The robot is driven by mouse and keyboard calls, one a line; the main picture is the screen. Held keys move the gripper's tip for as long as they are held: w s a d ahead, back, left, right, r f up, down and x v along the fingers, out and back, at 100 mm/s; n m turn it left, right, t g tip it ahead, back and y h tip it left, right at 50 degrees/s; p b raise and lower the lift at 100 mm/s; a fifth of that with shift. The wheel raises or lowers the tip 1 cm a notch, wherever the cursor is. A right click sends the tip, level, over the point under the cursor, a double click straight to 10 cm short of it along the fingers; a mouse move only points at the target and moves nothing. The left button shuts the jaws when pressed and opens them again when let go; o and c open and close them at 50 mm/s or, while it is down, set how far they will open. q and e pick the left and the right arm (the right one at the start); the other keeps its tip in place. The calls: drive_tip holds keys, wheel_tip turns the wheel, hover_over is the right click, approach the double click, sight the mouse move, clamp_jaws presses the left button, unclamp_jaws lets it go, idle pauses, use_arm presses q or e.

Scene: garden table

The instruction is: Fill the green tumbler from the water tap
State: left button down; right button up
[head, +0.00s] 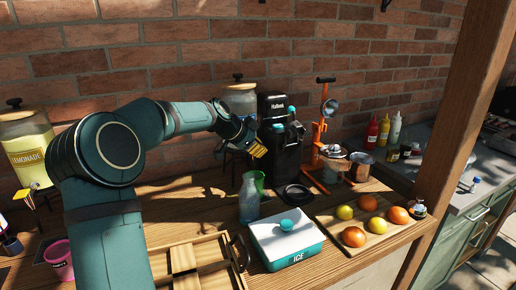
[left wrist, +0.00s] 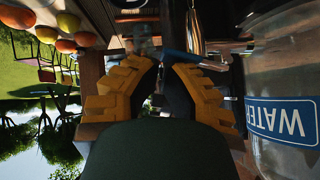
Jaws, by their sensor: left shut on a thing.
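The water dispenser (head: 240,98) is a glass jar with a wooden lid on a dark stand at the brick wall. Its WATER label (left wrist: 283,121) shows upside down in the left wrist view. My left gripper (head: 254,140) is in front of the dispenser's lower part and hides the tap in the head view. In the left wrist view its yellow fingers (left wrist: 165,68) are shut around the tap's blue lever (left wrist: 182,58). The green tumbler (head: 260,180) stands upright on the counter below the gripper, partly behind a glass bottle; its water level is hidden. My right gripper is out of view.
The clear bottle (head: 249,203) stands close before the tumbler. A black coffee machine (head: 278,135) is right of the gripper, and an ice box (head: 287,243) in front. A fruit board (head: 335,224) lies right. A wooden crate (head: 205,268) and lemonade dispenser (head: 27,150) are left.

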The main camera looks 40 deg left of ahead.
use_arm(q)
drive_tip(key=shift+r+p, duration=0.4)
drive_tip(key=shift+r, duration=0.4)
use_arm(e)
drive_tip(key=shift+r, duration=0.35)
